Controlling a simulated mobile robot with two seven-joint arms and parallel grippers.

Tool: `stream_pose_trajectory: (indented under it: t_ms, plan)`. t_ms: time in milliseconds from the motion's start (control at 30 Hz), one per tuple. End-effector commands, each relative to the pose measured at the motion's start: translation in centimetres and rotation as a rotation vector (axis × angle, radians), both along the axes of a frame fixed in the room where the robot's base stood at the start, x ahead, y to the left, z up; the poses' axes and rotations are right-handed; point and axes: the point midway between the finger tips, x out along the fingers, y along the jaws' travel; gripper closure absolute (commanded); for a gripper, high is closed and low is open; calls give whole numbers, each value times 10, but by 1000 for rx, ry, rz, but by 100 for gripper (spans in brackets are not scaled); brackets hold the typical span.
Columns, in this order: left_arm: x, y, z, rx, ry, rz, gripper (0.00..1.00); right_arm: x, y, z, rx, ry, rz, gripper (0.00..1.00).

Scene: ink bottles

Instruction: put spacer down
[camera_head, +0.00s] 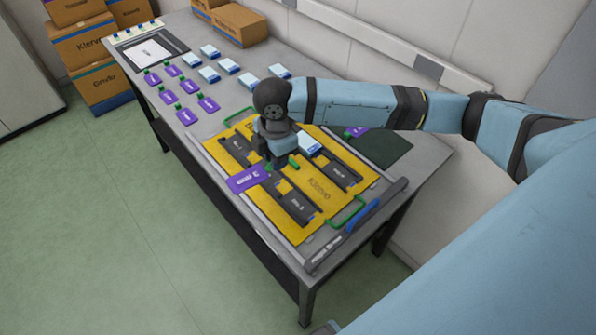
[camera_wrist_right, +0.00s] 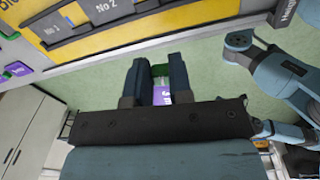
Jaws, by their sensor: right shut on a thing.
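My right gripper (camera_head: 272,163) is over the yellow board (camera_head: 322,187) and shut on a purple spacer (camera_head: 248,178) with a white label that seems to read "3 mm". In the right wrist view, the spacer (camera_wrist_right: 160,97) and its green tab (camera_wrist_right: 160,70) show between the two dark fingers (camera_wrist_right: 160,78). The spacer looks held above the board, near its left edge; the exact height cannot be told. The board has dark grey numbered holders (camera_head: 294,205). A white and blue block (camera_head: 309,144) sits at the back one. My left gripper is not in view.
Several purple pieces (camera_head: 186,116) and white-blue blocks (camera_head: 228,66) lie on the grey table's far part. A dark green mat (camera_head: 386,148) with a purple piece (camera_head: 356,132) is right of the board. A green handle (camera_head: 346,212) and blue bar (camera_head: 363,214) are at the near end.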

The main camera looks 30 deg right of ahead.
Motion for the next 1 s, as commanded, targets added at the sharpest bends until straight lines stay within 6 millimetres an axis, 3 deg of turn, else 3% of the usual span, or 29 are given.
stream_pose_trajectory:
  t_ms: [33,400,600,833,1000]
  plan:
    - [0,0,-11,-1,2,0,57,5,-2,2,-7,-10,117,100]
    - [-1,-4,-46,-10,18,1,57,17,-11,38,-39,-18,1030,100]
    - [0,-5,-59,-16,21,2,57,17,-17,54,-44,-13,1433,100]
    - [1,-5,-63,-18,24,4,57,16,-22,63,-43,-7,1661,100]
    - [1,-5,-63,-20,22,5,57,16,-22,41,-39,-2,1690,100]
